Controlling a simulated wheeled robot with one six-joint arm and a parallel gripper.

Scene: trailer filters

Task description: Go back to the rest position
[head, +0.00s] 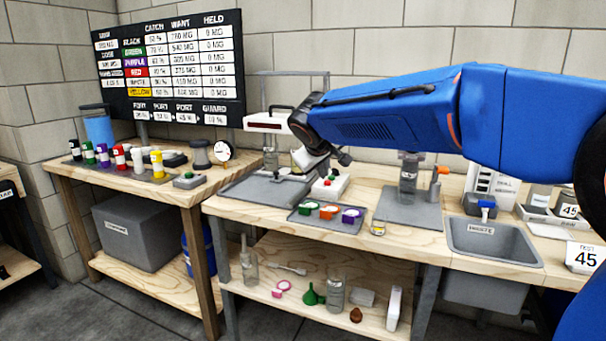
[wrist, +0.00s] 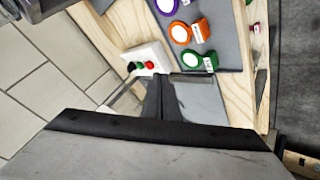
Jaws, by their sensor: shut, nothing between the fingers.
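My blue arm reaches from the right across the workbench (head: 385,243) in the head view. My gripper (head: 340,157) hangs at its end above the bench, near the white button box (head: 330,187). In the wrist view my gripper (wrist: 165,80) shows as two dark fingers closed together, with nothing between them. The button box (wrist: 146,60) with green and red buttons lies just beyond the fingertips in that view. The fingers appear clear of it, but the exact height is hard to tell.
Green, orange and purple containers sit on a grey mat (head: 297,221). A glass vessel on a stand (head: 408,180) and the waste sink (head: 490,241) are to the right. Several coloured bottles (head: 105,155) stand on the left table. A dark board (head: 170,65) stands behind.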

